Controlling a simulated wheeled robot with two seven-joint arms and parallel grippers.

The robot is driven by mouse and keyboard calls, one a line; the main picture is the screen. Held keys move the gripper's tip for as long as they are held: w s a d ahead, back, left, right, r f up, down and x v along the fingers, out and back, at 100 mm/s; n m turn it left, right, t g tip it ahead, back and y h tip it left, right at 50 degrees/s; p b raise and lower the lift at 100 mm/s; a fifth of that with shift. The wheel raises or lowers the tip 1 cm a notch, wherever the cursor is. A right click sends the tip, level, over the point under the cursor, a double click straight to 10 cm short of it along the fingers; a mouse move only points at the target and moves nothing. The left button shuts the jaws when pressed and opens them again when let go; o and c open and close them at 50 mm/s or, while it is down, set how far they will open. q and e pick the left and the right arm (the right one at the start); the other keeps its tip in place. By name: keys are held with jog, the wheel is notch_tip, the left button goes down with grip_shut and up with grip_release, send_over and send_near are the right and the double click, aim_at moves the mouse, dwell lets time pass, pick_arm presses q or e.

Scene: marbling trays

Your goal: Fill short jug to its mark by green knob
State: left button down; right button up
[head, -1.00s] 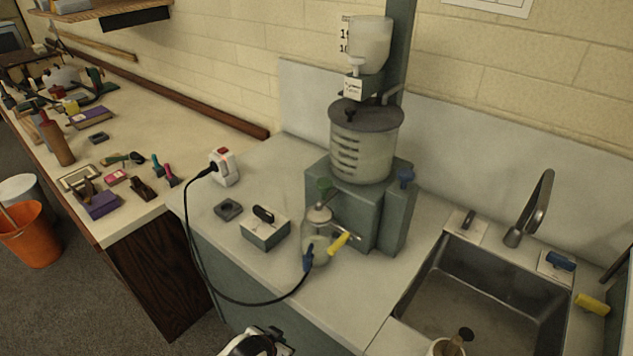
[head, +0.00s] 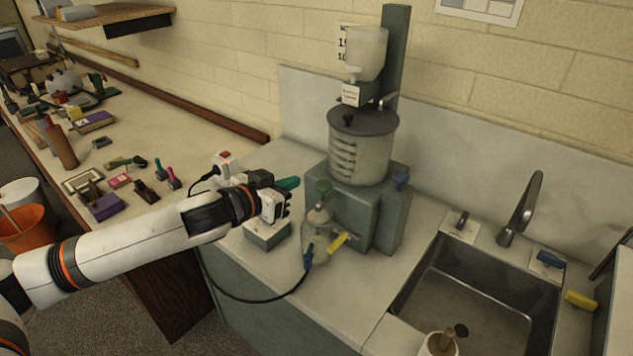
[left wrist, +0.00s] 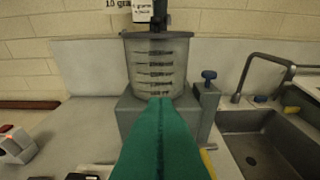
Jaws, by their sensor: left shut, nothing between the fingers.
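The green knob (head: 323,187) sits on the front of the grey dispenser (head: 343,205), above a rounded clear vessel (head: 317,242) with a yellow handle (head: 338,243) and a blue part. This looks like the jug; its fill mark and level are too small to tell. My left gripper (head: 295,183), with green fingers, is shut and empty, just left of the knob and apart from it. In the left wrist view the shut fingers (left wrist: 161,101) point at the dispenser and hide the green knob. My right gripper is not in view.
A lidded clear tank (head: 362,150) stands on the dispenser, with a blue knob (head: 401,176) at its right. A grey box (head: 267,236) lies below my left gripper. A black cable (head: 245,298) loops along the counter front. A sink (head: 480,295) is at right.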

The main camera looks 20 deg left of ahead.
pick_arm(q)
jog(key=shift+w+a+r, duration=0.15)
jog(key=shift+a+r, duration=0.15)
jog(key=shift+r, duration=0.05)
jog(key=p, duration=0.4)
send_over(324, 187)
jog(key=s+a, duration=0.2)
jog(key=f, duration=0.5)
jog(key=shift+w+d+f+p, duration=0.2)
jog(key=shift+w+d+p, duration=0.15)
jog(key=shift+f, duration=0.5)
